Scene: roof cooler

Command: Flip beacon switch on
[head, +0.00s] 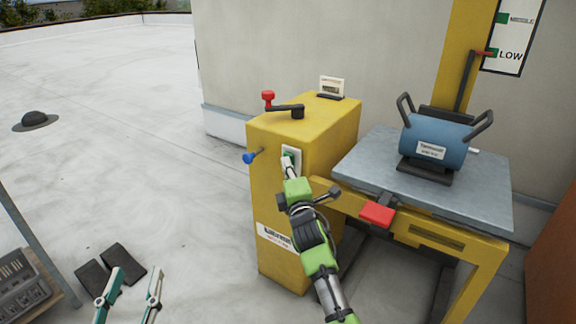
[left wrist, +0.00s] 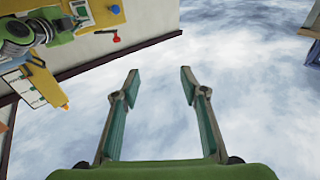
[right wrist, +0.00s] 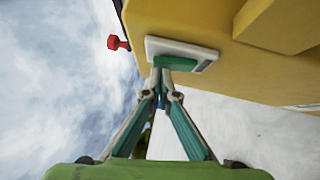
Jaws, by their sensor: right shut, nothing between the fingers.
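A white switch plate with a green rocker (head: 291,155) is on the front face of a yellow cabinet (head: 275,220). No beacon label is readable on it. In the right wrist view the green rocker (right wrist: 176,63) is just beyond the fingertips. My right gripper (head: 287,165) is shut and empty, its tips at the rocker, touching or nearly so. The right wrist view shows its closed fingers (right wrist: 161,84). The tips partly cover the rocker, and I cannot tell its position. My left gripper (head: 138,272) is open and empty, low at the left; its spread fingers show in the left wrist view (left wrist: 159,80).
A red-knobbed crank (head: 284,106) and a small display (head: 332,87) are on the cabinet top. A blue knob (head: 250,157) sticks out at its left. A metal table (head: 350,163) with a blue handled machine (head: 436,140) stands right. The pale roof floor is mostly clear at left.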

